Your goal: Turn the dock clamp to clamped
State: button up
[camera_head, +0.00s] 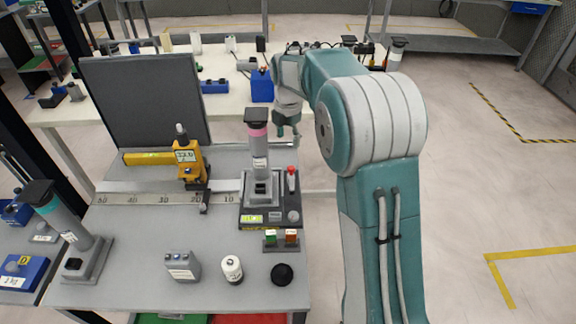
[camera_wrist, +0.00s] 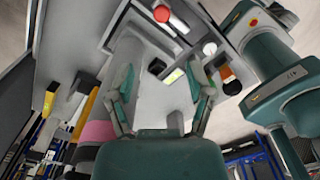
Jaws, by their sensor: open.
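The dock (camera_head: 258,222) is a dark base near the bench's right edge, with a yellow-green label on its front. A grey cylinder (camera_head: 259,155) with a pink band and black top stands upright in it. A red-tipped lever (camera_head: 291,180), apparently the dock clamp, stands at the cylinder's right. Its red knob (camera_wrist: 162,13) also shows at the top of the wrist view. I cannot read the clamp's position. My gripper (camera_head: 288,136) is behind the cylinder, partly hidden. In the wrist view my gripper (camera_wrist: 160,72) is open, its fingers apart and apparently empty.
Green and orange blocks (camera_head: 281,240) sit before the dock. A white cylinder (camera_head: 232,269), black knob (camera_head: 281,274) and grey box (camera_head: 182,266) stand at the front. A yellow gauge (camera_head: 188,160) on a ruler (camera_head: 150,199) is left. A dark panel (camera_head: 146,100) rises behind.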

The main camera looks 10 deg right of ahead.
send_over(291, 167)
jog(key=shift+n, duration=0.3)
jog(key=f, duration=0.5)
jog(key=shift+d+f, duration=0.15)
jog(key=shift+d, duration=0.25)
jog(key=f, duration=0.2)
jog(key=a+f, duration=0.1)
jog(key=f, duration=0.2)
jog(key=shift+a+f, duration=0.15)
jog(key=shift+f, duration=0.3)
jog(key=shift+d+f, duration=0.15)
jog(key=shift+d, duration=0.25)
jog(key=shift+c, duration=0.4)
jog(key=shift+a, duration=0.15)
grip_shut()
